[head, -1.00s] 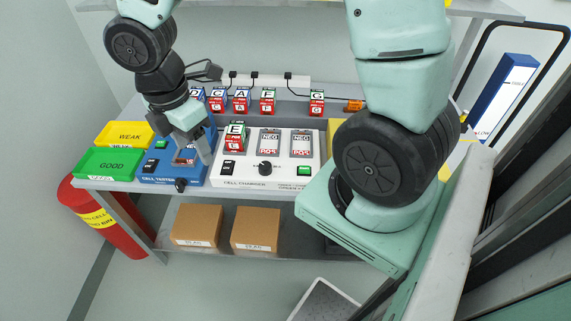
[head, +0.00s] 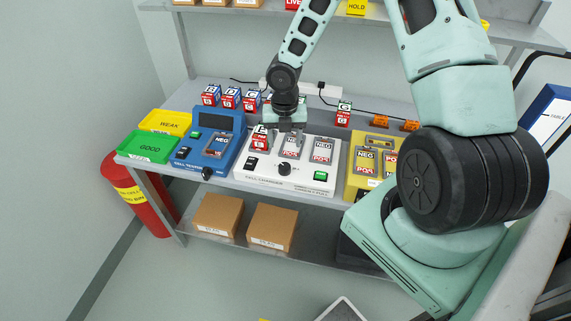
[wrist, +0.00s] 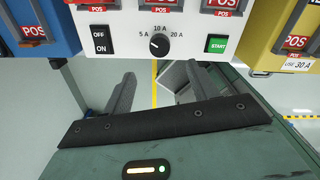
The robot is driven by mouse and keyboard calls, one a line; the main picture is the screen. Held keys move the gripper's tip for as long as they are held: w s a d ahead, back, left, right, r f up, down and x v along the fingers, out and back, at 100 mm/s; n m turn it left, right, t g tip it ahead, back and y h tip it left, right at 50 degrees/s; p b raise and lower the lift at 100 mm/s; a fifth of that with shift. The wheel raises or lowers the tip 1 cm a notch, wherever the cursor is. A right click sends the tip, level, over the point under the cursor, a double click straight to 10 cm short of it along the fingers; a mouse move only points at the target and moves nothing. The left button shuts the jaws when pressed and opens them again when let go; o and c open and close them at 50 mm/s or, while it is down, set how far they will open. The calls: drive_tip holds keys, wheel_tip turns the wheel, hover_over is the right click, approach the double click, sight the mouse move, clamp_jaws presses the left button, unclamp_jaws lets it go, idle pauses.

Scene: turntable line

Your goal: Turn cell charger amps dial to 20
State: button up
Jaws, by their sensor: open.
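The white cell charger (head: 262,178) stands mid-bench. Its black amps dial (head: 284,169) is on the front panel. In the wrist view the dial (wrist: 159,45) sits below the marks 5 A, 10 A and 20 A, from left to right; its small pointer seems to lean up-left, but I cannot be sure which mark it meets. My gripper (head: 286,137) is over the charger's bays, behind the dial in the head view. In the wrist view my gripper (wrist: 162,92) has its fingers apart and empty, with the dial beyond the gap, not touched.
An OFF/ON switch (wrist: 100,39) and a green START button (wrist: 217,44) flank the dial. Cell E (head: 259,138) is in the charger's left bay. The blue cell tester (head: 209,152) stands left, a yellow unit (head: 360,182) right. Lettered cells line the back.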

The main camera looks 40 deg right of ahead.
sight(285, 166)
wheel_tip(285, 166, down, 10)
drive_tip(key=shift+f, duration=0.25)
drive_tip(key=c, duration=1)
